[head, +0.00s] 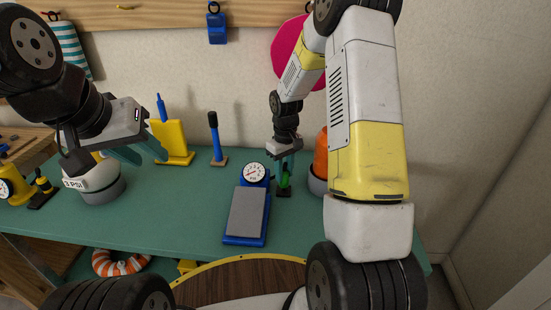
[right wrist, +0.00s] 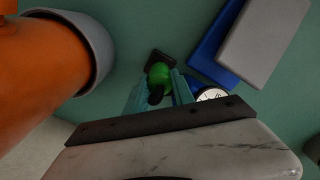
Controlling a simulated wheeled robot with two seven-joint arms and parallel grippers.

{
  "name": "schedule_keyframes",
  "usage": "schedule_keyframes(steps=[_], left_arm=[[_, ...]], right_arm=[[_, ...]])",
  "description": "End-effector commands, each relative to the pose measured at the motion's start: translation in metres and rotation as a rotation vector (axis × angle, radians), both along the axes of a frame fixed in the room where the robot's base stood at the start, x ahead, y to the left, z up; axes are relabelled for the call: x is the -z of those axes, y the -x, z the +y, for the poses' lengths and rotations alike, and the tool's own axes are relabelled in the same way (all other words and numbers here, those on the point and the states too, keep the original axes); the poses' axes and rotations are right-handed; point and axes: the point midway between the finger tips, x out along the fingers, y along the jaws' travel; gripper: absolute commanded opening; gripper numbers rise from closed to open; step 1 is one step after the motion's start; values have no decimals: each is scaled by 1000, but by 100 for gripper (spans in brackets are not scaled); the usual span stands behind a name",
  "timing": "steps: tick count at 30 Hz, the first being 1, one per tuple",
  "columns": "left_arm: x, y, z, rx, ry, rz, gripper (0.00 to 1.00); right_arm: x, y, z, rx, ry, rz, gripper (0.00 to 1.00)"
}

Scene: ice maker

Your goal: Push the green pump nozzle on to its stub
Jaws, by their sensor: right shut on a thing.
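The green pump nozzle (right wrist: 158,76) is between the fingers of my right gripper (right wrist: 157,90) in the right wrist view, with a dark part at its near end. In the head view the green nozzle (head: 285,179) is low over the table, partly covered by my right gripper (head: 286,161), which is shut on it. A small dark base (head: 284,192) lies directly below it; I cannot tell whether nozzle and base touch. No separate stub can be made out. My left gripper (head: 140,153) is open and empty, above the table's left part.
A blue foot pump with grey pedal (head: 247,212) and a gauge (head: 255,172) lies just left of the nozzle. An orange object in a grey cup (head: 317,182) stands close on its right. A yellow pump (head: 172,142) and a dark-handled tool (head: 215,140) stand behind.

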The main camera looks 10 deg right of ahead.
Motion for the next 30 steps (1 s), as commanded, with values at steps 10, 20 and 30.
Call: schedule_keyframes(steps=[10,20,30], left_arm=[[0,0,0,0,0,0,36],[0,0,0,0,0,0,36],[0,0,0,0,0,0,36]], right_arm=[[8,0,0,0,0,1,0],[16,0,0,0,0,1,0],[20,0,0,0,0,1,45]])
